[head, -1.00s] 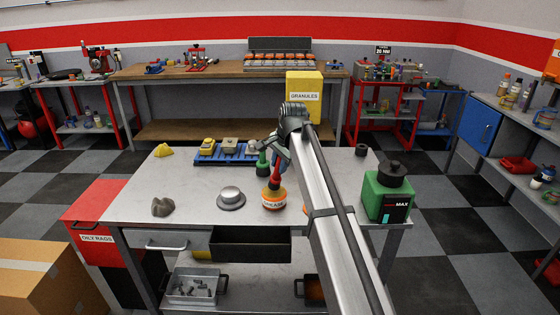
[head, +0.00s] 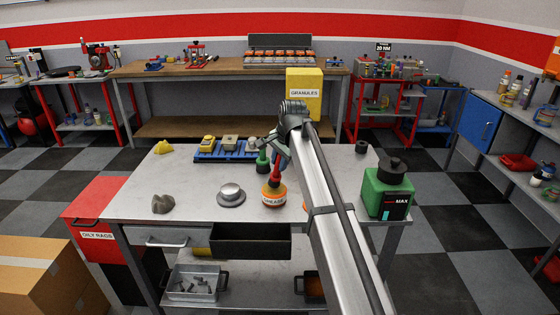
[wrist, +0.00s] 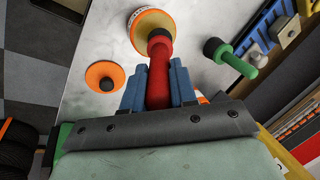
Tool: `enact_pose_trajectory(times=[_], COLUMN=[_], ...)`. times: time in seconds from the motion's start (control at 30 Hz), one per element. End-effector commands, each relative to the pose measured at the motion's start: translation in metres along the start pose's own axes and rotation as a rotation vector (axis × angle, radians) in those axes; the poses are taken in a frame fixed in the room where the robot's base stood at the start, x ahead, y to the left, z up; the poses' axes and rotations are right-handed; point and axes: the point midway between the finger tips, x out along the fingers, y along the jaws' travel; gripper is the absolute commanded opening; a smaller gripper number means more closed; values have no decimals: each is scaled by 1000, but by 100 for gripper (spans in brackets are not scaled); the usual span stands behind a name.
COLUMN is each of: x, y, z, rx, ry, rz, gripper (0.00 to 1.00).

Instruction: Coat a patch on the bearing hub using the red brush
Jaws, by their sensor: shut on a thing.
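The red brush (head: 277,171) stands nearly upright at the grease pot (head: 273,198), a pot with an orange top and a white label. My gripper (wrist: 158,88) is shut on the brush's red handle, with a blue finger on each side. The bearing hub (head: 230,193), a silver disc with a raised round middle, sits on the bench left of the pot, apart from my gripper. It does not show in the wrist view.
A blue tray (head: 232,157) holds several parts. An orange disc (wrist: 105,76) lies near the pot.

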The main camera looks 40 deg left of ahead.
Motion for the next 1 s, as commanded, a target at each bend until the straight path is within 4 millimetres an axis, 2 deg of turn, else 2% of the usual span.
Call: enact_pose_trajectory(times=[1.0], x=[9], y=[3], z=[1], rx=[0], ry=[0], rz=[0], gripper=[0])
